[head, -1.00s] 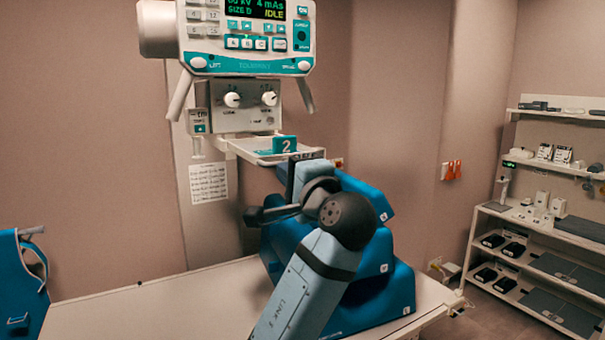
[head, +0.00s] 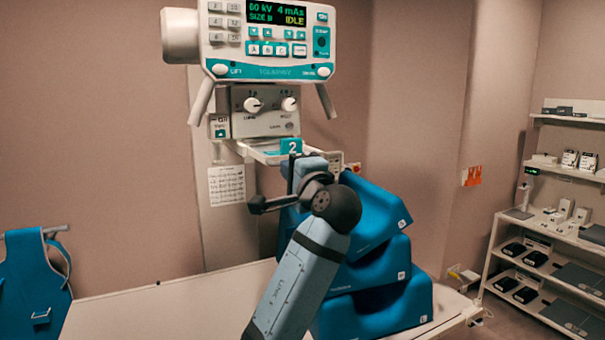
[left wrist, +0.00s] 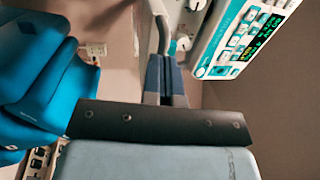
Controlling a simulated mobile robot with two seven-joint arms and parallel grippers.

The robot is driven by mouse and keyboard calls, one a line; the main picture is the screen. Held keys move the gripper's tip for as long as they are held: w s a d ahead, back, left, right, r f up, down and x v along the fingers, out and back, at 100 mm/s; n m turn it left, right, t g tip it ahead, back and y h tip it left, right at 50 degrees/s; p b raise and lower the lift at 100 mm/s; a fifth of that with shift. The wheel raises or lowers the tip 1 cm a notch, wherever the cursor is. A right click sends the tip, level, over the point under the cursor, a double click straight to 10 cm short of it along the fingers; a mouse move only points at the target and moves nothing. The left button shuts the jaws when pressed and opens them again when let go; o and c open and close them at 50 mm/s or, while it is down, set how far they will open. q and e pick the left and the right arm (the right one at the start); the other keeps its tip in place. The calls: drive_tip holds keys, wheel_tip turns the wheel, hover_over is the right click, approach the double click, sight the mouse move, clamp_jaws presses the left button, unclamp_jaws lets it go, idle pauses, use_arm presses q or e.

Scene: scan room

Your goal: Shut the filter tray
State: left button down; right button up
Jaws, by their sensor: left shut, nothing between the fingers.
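The filter tray (head: 265,156) is a pale flat tray under the white tube housing (head: 265,122) in the head view. A teal tag marked 2 (head: 291,146) stands at its right part, below the housing's lower right corner. My left gripper (head: 296,164) is shut and empty, right at the tray's near right end beside the tag. I cannot tell whether it touches. The gripper hides part of the tray's end. In the left wrist view its two fingers (left wrist: 166,80) lie together, pointing toward the housing. My right gripper is not in view.
The control console (head: 265,45) hangs above the tray with handles on both sides. Blue stacked cushions (head: 375,270) sit on the table (head: 150,310) just right of my left arm. A shelf unit (head: 560,230) stands at the far right. The table's left part is clear.

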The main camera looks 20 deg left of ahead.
sight(268, 154)
use_arm(q)
drive_tip(key=x, duration=0.4)
drive_tip(key=f+x, duration=0.1)
drive_tip(key=x, duration=0.3)
drive_tip(key=f+x, duration=0.1)
drive_tip(key=x, duration=0.3)
drive_tip(key=shift+w+a+p, duration=0.3)
drive_tip(key=shift+w+a, duration=0.05)
drive_tip(key=shift+w, duration=0.15)
drive_tip(key=shift+r, duration=0.15)
drive_tip(key=shift+s+r, duration=0.1)
